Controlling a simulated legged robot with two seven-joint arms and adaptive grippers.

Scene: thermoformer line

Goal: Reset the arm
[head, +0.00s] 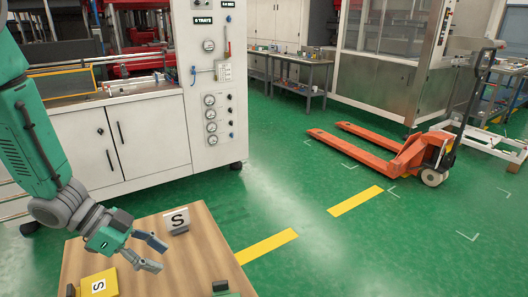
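My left arm comes down from the left edge. My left gripper (158,254) is over the wooden tabletop, with its two grey fingers spread apart and nothing between them. A yellow block marked S (98,284) is at the near left, below the gripper's green body. A small green and dark part (224,293) shows at the bottom edge; it may belong to my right gripper, but its fingers are out of the frame.
The wooden table (205,255) has bare room right of the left gripper. A white machine cabinet (150,130) with gauges stands behind it. An orange pallet jack (390,155) is on the green floor at right. Grey workbenches (300,65) stand at the back.

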